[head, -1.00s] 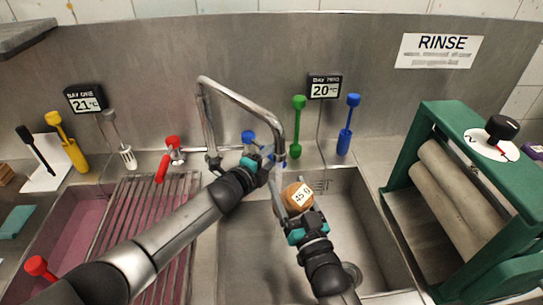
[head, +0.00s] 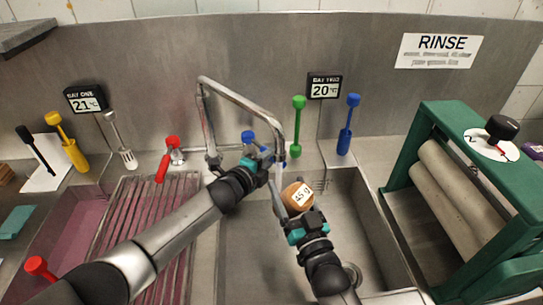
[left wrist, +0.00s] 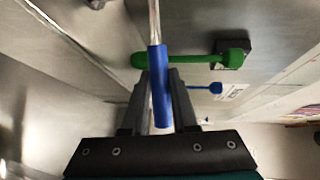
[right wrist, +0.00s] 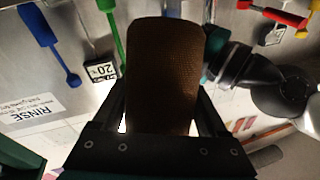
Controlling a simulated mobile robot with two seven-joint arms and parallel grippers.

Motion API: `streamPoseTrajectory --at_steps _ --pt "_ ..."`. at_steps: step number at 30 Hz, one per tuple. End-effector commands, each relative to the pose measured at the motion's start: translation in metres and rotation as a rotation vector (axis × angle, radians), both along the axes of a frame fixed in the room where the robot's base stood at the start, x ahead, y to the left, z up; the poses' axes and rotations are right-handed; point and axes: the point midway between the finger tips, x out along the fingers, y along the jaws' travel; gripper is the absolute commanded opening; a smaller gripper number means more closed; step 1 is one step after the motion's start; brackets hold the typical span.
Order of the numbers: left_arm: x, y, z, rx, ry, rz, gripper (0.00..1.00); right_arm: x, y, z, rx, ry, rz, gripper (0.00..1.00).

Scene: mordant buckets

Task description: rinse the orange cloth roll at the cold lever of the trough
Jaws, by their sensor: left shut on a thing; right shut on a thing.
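The orange cloth roll (head: 297,196), with a white weight label, is held upright over the right basin of the trough (head: 357,225), close by the spout's end. My right gripper (head: 298,220) is shut on it; in the right wrist view the roll (right wrist: 165,75) looks dark brown between the fingers. The blue cold lever (head: 249,137) is beside the tap. My left gripper (head: 265,160) is shut on its blue handle, which shows between the fingers in the left wrist view (left wrist: 160,90). The bent metal spout (head: 245,99) rises over both grippers. I cannot tell whether water runs.
A red lever (head: 163,165) is left of the tap. A green tool (head: 298,125) and a blue tool (head: 347,125) stand behind the basin. A green-framed roller press (head: 450,160) is at the right.

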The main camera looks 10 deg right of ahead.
Motion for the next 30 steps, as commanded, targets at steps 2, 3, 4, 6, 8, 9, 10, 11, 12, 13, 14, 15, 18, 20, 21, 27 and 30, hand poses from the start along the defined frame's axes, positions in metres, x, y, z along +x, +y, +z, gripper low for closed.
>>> streamPoseTrajectory --at_steps 2,3,4,6,8,9,10,11,12,13,14,15,18,20,21,27,30 --pt "0.000 0.000 0.000 0.000 0.000 0.000 0.00 0.000 0.000 0.001 0.000 -0.002 0.000 0.13" --pt "0.000 0.000 0.000 0.000 0.000 0.000 0.00 0.000 0.000 0.001 0.000 -0.002 0.000 0.13" --pt "0.000 0.000 0.000 0.000 0.000 0.000 0.00 0.000 0.000 0.001 0.000 -0.002 0.000 0.13" --pt "0.000 0.000 0.000 0.000 0.000 0.000 0.00 0.000 0.000 0.001 0.000 -0.002 0.000 0.13" --pt "0.000 0.000 0.000 0.000 0.000 0.000 0.00 0.000 0.000 0.001 0.000 -0.002 0.000 0.13" --pt "0.000 0.000 0.000 0.000 0.000 0.000 0.00 0.000 0.000 0.001 0.000 -0.002 0.000 0.13" --pt "0.000 0.000 0.000 0.000 0.000 0.000 0.00 0.000 0.000 0.001 0.000 -0.002 0.000 0.13" --pt "0.000 0.000 0.000 0.000 0.000 0.000 0.00 0.000 0.000 0.001 0.000 -0.002 0.000 0.13" --pt "0.000 0.000 0.000 0.000 0.000 0.000 0.00 0.000 0.000 0.001 0.000 -0.002 0.000 0.13" --pt "0.000 0.000 0.000 0.000 0.000 0.000 0.00 0.000 0.000 0.001 0.000 -0.002 0.000 0.13" --pt "0.000 0.000 0.000 0.000 0.000 0.000 0.00 0.000 0.000 0.001 0.000 -0.002 0.000 0.13" --pt "0.000 0.000 0.000 0.000 0.000 0.000 0.00 0.000 0.000 0.001 0.000 -0.002 0.000 0.13" --pt "0.000 0.000 0.000 0.000 -0.001 -0.001 0.00 0.000 0.000 0.001 0.000 -0.002 0.000 0.13" --pt "0.000 0.001 0.001 0.001 -0.003 -0.007 0.00 0.000 0.000 0.001 0.000 -0.002 0.000 0.13" --pt "0.000 0.002 0.001 0.002 -0.005 -0.016 0.00 0.000 0.000 0.001 0.000 -0.002 0.000 0.13" --pt "-0.003 0.011 0.002 0.006 -0.011 -0.107 0.00 0.000 0.000 0.001 0.000 -0.002 0.000 0.13" --pt "-0.006 0.019 0.001 0.005 -0.010 -0.168 0.00 0.000 0.000 0.001 0.000 -0.002 0.000 0.13"
